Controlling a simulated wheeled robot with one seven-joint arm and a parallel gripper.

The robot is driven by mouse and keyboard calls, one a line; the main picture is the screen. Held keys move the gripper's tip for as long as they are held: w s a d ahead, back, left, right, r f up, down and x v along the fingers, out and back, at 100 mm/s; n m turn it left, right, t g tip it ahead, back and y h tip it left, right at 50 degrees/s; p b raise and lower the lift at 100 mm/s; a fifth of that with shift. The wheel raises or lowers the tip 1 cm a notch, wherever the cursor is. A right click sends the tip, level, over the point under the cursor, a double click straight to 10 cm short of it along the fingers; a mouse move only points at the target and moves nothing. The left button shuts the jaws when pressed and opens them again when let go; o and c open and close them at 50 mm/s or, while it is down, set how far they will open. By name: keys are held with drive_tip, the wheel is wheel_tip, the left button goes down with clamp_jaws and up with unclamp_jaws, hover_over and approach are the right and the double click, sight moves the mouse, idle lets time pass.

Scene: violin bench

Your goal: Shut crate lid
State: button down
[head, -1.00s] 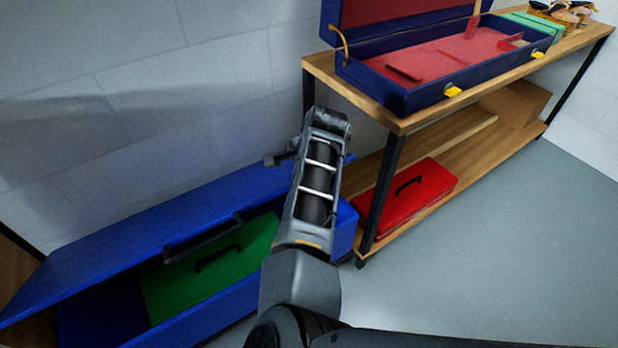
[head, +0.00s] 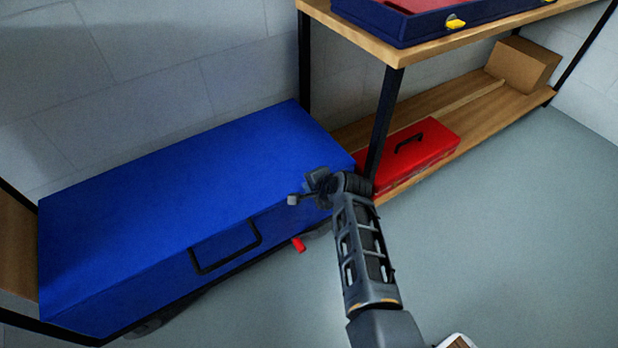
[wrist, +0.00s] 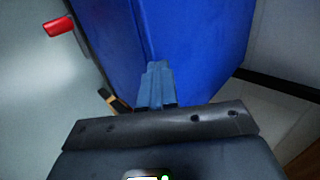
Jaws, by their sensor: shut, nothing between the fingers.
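A black handle (head: 226,250) is on the front. My gripper (head: 294,200) is at the crate's right end, near the lid's front right corner. In the wrist view my gripper (wrist: 156,68) has its fingers together and empty, over the blue crate (wrist: 198,42). I cannot tell whether the fingers touch it.
A wooden shelf unit (head: 440,38) stands to the right, with a dark blue case (head: 420,22) on top. A red box (head: 425,150) and a cardboard box (head: 522,64) sit on its lower shelf. A small red piece (head: 299,244) shows beside the crate. The floor at right is clear.

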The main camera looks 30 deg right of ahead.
drive_tip(key=shift+s+f, duration=0.15)
drive_tip(key=shift+f, duration=0.5)
drive_tip(key=shift+s, duration=0.1)
drive_tip(key=p+v, duration=0.5)
drive_tip(key=v, duration=0.3)
drive_tip(key=shift+w+r, duration=0.3)
drive_tip(key=shift+r, duration=0.15)
